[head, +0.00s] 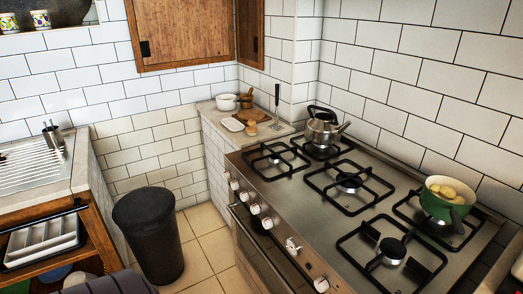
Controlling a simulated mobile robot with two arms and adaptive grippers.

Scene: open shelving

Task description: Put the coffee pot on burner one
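A silver pot with a spout and a dark handle (322,130) stands upright on the far back burner of the stove, near the tiled wall. It looks like a kettle, and it is the only spouted pot I see. The steel stove (305,215) has several black burner grates. The front left grate (273,160), the middle grate (349,182) and the front right grate (391,250) are bare. I see no number marks on the burners. Neither of my grippers is in view.
A green pot with yellow food (437,209) stands on the back right burner. A black bin (148,235) stands on the floor between stove and sink (35,165).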

